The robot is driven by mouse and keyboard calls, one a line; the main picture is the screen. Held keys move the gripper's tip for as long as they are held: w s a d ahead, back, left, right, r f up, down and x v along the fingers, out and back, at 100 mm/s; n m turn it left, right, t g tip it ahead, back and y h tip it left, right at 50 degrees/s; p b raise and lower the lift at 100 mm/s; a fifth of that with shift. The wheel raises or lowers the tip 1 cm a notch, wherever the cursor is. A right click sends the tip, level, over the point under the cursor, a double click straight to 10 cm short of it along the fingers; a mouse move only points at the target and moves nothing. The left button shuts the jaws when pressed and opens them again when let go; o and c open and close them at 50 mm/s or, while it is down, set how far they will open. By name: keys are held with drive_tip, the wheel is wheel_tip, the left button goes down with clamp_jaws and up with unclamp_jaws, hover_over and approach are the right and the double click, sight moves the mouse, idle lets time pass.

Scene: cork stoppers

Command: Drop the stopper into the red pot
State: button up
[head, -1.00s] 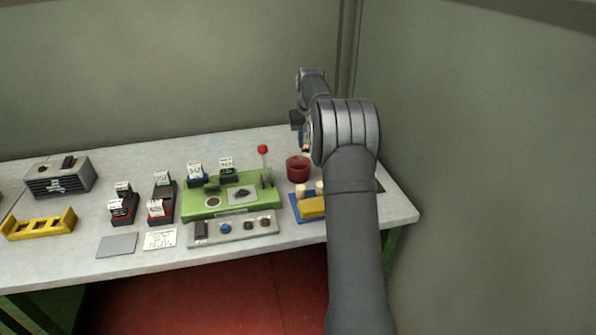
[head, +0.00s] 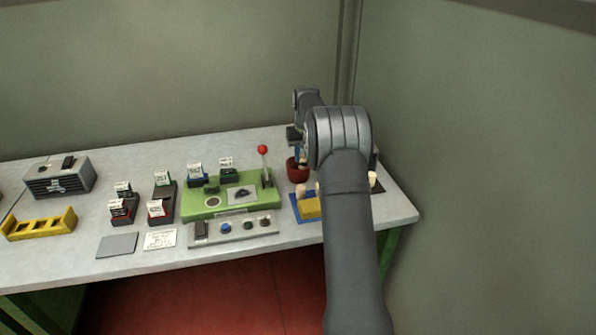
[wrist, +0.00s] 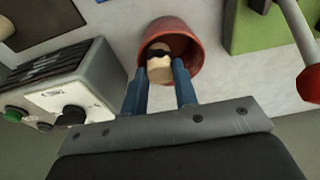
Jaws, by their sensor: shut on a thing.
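The red pot (head: 298,174) stands on the table right of the green machine, partly hidden by my arm in the head view. It also shows in the wrist view (wrist: 192,50), its mouth facing the camera. My gripper (wrist: 162,74) has two blue fingers, shut on a pale cork stopper (wrist: 160,66) with a dark band. In the wrist view the stopper overlaps the pot's mouth. I cannot tell whether its lower end is below the rim. In the head view the stopper in my gripper cannot be made out.
A green machine with a red-knobbed lever (head: 263,150) stands left of the pot. A blue tray (head: 296,210) with a yellow block (head: 311,208) and pale stoppers is in front. A grey box (wrist: 75,95) with knobs is beside the pot in the wrist view.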

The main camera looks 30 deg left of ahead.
drive_tip(key=o, duration=1)
wheel_tip(320, 180, up, 17)
drive_tip(key=s+d, duration=0.1)
drive_tip(key=s, duration=0.1)
drive_tip(key=shift+d+r, duration=0.15)
drive_tip(key=shift+d, duration=0.25)
